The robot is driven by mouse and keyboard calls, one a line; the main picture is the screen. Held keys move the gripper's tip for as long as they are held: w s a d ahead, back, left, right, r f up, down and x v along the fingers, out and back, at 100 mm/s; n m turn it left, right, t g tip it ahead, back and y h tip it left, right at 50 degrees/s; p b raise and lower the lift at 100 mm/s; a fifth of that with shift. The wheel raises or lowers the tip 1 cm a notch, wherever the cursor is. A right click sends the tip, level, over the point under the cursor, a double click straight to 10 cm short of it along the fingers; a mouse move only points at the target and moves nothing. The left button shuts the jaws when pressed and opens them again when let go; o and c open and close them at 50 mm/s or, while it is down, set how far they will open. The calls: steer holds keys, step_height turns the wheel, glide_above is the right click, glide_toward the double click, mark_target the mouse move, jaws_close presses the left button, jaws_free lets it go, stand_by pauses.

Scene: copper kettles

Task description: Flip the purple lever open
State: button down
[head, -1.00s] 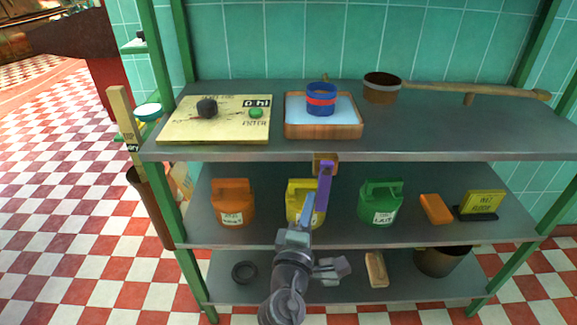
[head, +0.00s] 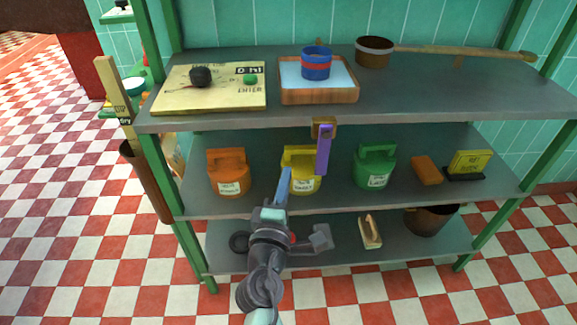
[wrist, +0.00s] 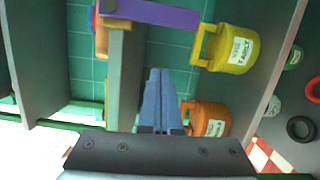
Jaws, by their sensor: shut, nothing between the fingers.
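The purple lever (head: 323,150) hangs down from a wooden block (head: 324,128) at the front edge of the top shelf. In the wrist view the lever (wrist: 158,13) runs across the top of the picture from its block. My gripper (head: 286,178) is in front of the shelves, below and to the left of the lever. Its blue fingers (wrist: 159,92) are shut with nothing between them, and in the wrist view they stay apart from the lever.
Orange (head: 228,174), yellow (head: 301,170) and green (head: 375,166) cans stand on the middle shelf behind the lever. The top shelf (head: 420,95) holds a wooden tray (head: 320,95) and a dial panel (head: 208,88). A green post (head: 165,160) stands left.

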steer(key=v, duration=0.7)
steer(key=shift+d, duration=0.3)
steer(key=shift+r, duration=0.1)
